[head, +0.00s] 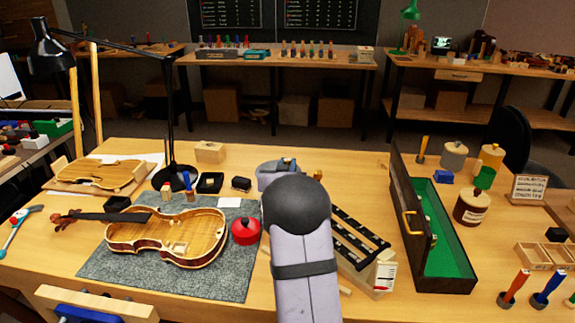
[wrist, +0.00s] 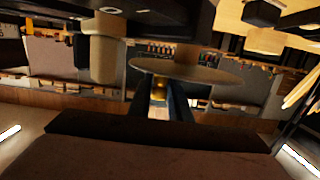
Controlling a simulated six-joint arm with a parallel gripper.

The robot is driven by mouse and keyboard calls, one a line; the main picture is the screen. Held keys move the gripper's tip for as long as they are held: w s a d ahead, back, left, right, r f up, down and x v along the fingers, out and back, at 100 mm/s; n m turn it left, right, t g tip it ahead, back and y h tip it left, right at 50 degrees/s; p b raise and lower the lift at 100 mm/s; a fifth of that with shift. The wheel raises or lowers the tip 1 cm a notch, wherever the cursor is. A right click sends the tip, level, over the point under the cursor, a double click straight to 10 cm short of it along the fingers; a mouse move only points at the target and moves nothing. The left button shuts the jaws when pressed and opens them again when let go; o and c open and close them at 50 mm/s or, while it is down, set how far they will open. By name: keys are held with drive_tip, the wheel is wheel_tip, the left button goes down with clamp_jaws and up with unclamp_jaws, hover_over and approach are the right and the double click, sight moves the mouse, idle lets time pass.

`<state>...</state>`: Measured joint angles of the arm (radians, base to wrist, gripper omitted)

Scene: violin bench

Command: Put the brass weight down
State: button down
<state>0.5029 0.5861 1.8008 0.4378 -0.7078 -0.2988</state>
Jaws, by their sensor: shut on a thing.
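My gripper (wrist: 160,98) shows in the wrist view, its two dark fingers close together at the middle. It is shut on the brass weight (wrist: 160,82), a small yellow-gold piece that is mostly hidden between the fingers. In the head view my own arm covers the gripper, and I cannot make out the weight there. A wide pale disc edge (wrist: 190,71) passes just beyond the fingers in the wrist view; I cannot tell whether the weight touches it.
A violin body (head: 170,238) lies on a grey mat (head: 105,268) at left, with a red round pot (head: 246,231) beside it. An open green-lined case (head: 447,250) stands at right. A black lamp (head: 168,120) rises behind the violin. The front right bench top has bare wood.

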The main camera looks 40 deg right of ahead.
drive_tip(key=shift+f, duration=0.15)
drive_tip(key=shift+f, duration=0.1)
drive_tip(key=c, duration=1.6)
unclamp_jaws()
drive_tip(key=shift+c, duration=0.2)
drive_tip(key=shift+r+b+v, duration=0.2)
drive_tip(key=shift+b+v, duration=0.75)
drive_tip(key=shift+v, duration=2.6)
drive_tip(key=shift+o, duration=0.5)
drive_tip(key=shift+s, duration=0.15)
